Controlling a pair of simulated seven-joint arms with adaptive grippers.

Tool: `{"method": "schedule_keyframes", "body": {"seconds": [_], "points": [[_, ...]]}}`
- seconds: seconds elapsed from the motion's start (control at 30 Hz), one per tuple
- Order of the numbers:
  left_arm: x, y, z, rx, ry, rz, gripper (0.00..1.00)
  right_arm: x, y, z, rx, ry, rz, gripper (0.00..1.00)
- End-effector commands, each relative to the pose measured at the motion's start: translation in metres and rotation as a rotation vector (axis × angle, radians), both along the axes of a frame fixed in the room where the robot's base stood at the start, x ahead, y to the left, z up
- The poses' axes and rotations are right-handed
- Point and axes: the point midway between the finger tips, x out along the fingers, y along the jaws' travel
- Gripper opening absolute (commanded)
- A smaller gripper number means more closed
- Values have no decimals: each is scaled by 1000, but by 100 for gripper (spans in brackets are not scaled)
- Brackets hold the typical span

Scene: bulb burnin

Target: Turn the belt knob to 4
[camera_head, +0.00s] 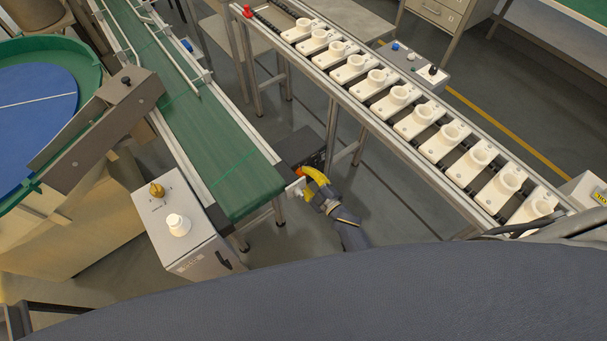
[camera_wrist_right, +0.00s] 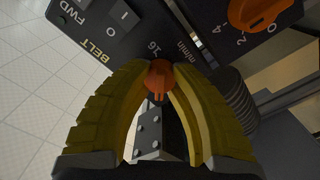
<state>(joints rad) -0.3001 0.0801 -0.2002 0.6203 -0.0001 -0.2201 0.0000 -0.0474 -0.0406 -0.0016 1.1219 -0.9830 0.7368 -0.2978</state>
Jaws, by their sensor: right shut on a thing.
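My right gripper (camera_head: 306,180) has yellow fingers and reaches to a dark control box (camera_head: 300,147) by the near end of the green conveyor. In the right wrist view its fingertips (camera_wrist_right: 160,72) are shut on an orange knob (camera_wrist_right: 158,80). The fingers hide part of the knob, and I cannot read its setting. The black panel (camera_wrist_right: 130,40) around it carries the words BELT, FWD and m/min and the number 16. A larger orange knob (camera_wrist_right: 256,12) sits at the upper right, with 0, 2 and 4 printed nearby. My left gripper is not in view.
The green conveyor belt (camera_head: 195,110) ends beside the box. A grey box (camera_head: 175,225) with a brass knob (camera_head: 157,190) and a white bulb-like part (camera_head: 178,224) stands at left. A rack of several white sockets (camera_head: 397,96) runs along the right.

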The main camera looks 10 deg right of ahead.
Motion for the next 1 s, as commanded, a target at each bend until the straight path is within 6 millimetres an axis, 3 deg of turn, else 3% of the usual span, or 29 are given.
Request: {"method": "schedule_keyframes", "body": {"seconds": [0.33, 0.77, 0.8, 1.0], "points": [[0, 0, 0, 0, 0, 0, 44, 0, 1, 0, -237, -112, 1, 0], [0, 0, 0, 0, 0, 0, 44, 0, 1, 0, -272, -128, 2, 0], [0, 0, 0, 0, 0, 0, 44, 0, 1, 0, -272, -128, 2, 24], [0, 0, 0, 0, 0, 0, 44, 0, 1, 0, -271, -128, 2, 47]]}}
